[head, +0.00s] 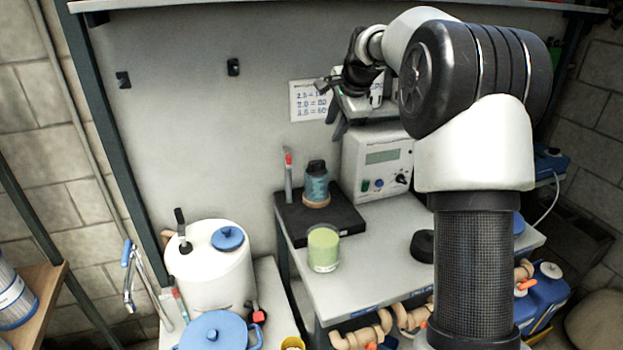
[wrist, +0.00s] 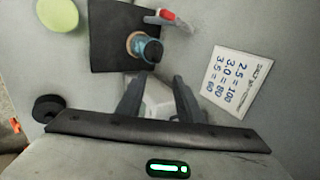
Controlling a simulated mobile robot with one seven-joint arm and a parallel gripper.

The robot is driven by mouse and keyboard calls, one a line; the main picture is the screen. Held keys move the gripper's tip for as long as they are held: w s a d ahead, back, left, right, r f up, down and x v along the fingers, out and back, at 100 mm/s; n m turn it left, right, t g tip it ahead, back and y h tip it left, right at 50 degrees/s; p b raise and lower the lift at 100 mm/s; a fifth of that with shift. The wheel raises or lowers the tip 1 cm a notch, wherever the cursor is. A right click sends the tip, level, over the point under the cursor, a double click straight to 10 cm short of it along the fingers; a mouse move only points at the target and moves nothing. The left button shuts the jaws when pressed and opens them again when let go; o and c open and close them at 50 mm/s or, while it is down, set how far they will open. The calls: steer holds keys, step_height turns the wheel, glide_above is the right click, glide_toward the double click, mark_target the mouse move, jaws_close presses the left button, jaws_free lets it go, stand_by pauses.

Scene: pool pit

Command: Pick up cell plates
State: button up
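I cannot make out anything that is clearly cell plates in either view. My gripper (head: 354,122) is raised over the white control box (head: 378,160) at the back of the bench in the head view. In the wrist view, my gripper (wrist: 157,84) has its two dark fingers spread apart. A pale block, seemingly the control box (wrist: 157,98), shows between and below the fingers. I see nothing held between them.
A black mat (head: 340,222) bears a blue bottle (head: 316,186) and a red-tipped tool (head: 288,175). A green-filled jar (head: 323,249) and black puck (head: 422,246) stand nearby. A white tank (head: 207,272) is left. A note (head: 310,99) hangs behind.

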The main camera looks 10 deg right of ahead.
glide_toward(317, 162)
steer(key=x, duration=0.3)
steer(key=p+x, duration=0.1)
steer(key=x, duration=0.4)
steer(key=shift+p, duration=0.3)
steer(key=shift+w, duration=0.1)
jaws_close()
